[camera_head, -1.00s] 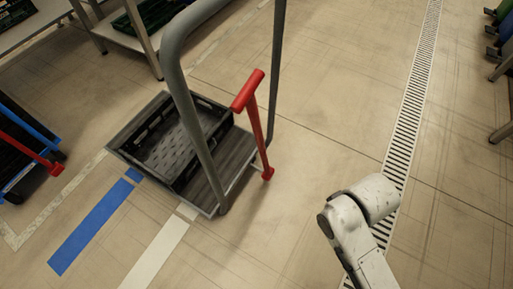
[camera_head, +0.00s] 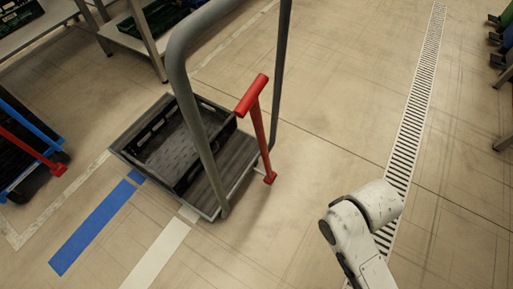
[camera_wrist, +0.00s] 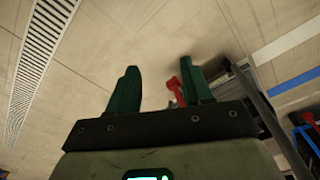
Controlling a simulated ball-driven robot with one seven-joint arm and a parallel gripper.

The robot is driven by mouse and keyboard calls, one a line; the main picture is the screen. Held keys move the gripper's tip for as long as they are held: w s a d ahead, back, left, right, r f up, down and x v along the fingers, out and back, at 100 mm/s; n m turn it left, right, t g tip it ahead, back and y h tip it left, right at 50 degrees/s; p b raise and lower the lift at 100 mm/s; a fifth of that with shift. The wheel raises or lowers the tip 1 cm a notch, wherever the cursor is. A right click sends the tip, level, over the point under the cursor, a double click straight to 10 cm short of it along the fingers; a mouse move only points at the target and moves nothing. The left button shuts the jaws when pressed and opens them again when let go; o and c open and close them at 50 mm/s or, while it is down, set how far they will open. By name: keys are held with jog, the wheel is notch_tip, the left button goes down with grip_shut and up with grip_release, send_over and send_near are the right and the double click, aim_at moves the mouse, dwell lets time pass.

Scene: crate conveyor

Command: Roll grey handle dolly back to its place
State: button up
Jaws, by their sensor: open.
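The dolly with the grey handle (camera_head: 178,75) stands on the floor left of centre in the head view. Its dark deck (camera_head: 228,172) bears a black crate (camera_head: 160,160). A red T-shaped bar (camera_head: 259,125) stands at the deck's near right corner. My gripper (camera_wrist: 157,82) shows in the wrist view with two green fingers apart and nothing between them. The red bar's end (camera_wrist: 174,84) appears beyond the right finger, and the grey handle's tube (camera_wrist: 255,95) runs past on the right. In the head view my gripper is out of frame; only my white arm shows.
A blue floor stripe (camera_head: 92,228) and a white stripe (camera_head: 156,254) lie in front of the dolly. Another dark cart with a red and blue bar (camera_head: 30,145) stands at the left edge. A drain grate (camera_head: 407,140) crosses the clear floor at right. Tables (camera_head: 40,32) stand at upper left.

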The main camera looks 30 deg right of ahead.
jog(key=shift+o, duration=0.2)
jog(key=w+a+r+m+t+y+p, duration=0.1)
jog(key=w+r+m+t+y+p, duration=0.25)
jog(key=w+r+p, duration=0.75)
jog(key=w+a+r+m+t+y+p, duration=0.2)
jog(key=w+r+m+t+p, duration=0.25)
jog(key=r+p, duration=1.2)
jog(key=w+a+r+m+t+y+p, duration=0.1)
jog(key=w+r+m+t+y+p, duration=0.3)
jog(key=w+r+p, duration=0.95)
jog(key=w+a+r+h+b, duration=0.1)
jog(key=w+a+r+b, duration=0.1)
jog(key=a, duration=0.3)
jog(key=shift+w+r+t, duration=0.2)
jog(key=shift+w+t, duration=0.1)
jog(key=shift+w, duration=0.05)
jog(key=shift+a+h, duration=0.1)
jog(key=shift+h, duration=0.15)
jog(key=shift+c, duration=0.2)
grip_shut()
